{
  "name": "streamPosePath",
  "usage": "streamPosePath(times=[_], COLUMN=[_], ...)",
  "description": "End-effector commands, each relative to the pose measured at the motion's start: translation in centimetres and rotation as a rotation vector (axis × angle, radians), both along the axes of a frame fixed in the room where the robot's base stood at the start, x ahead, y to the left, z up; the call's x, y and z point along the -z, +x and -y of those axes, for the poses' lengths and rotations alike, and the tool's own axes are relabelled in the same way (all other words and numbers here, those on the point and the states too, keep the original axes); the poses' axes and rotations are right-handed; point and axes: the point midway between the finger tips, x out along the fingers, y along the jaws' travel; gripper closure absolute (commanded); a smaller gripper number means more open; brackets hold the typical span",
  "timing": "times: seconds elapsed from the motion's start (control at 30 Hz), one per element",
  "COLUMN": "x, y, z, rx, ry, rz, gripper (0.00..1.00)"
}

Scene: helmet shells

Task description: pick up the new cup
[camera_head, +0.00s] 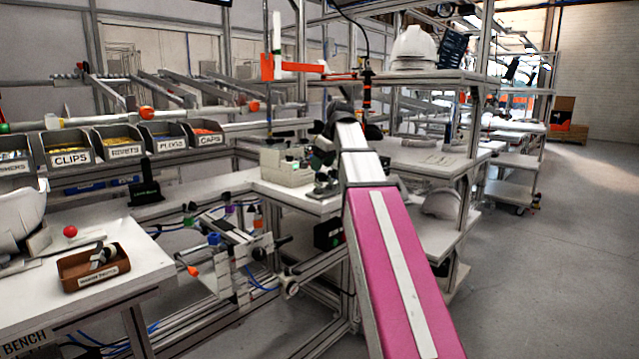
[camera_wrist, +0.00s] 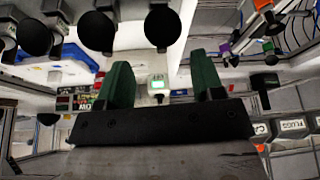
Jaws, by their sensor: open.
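My gripper (camera_head: 322,157) is at the middle bench in the head view, close to a pale block with small dark tops (camera_head: 286,167). In the wrist view its two green fingers (camera_wrist: 160,64) are apart, with no object held between them. Several round black cup-like pieces (camera_wrist: 97,31) line the top of that view, beyond the fingertips. One black piece (camera_wrist: 162,26) is nearly in line with the gap, on or before a pale surface. I cannot tell which piece is the new cup. In the head view my gripper partly hides what is at its tips.
A brown labelled tray (camera_head: 93,268) holding a dark and grey part and a red ball (camera_head: 70,231) are on the left bench. Labelled bins (camera_head: 68,157) stand behind. The right floor is clear.

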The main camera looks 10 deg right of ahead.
Motion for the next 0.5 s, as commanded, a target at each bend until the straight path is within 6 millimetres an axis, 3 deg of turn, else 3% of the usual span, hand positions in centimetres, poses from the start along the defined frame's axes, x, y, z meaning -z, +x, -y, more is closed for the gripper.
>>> streamPosePath(times=[0.27,0.5], x=[1.7,4.7], y=[0.2,0.8], z=[-0.6,-1.8], rx=[0.000,0.001], ry=[-0.001,0.000], rz=[-0.001,-0.001], gripper=[0.39,0.39])
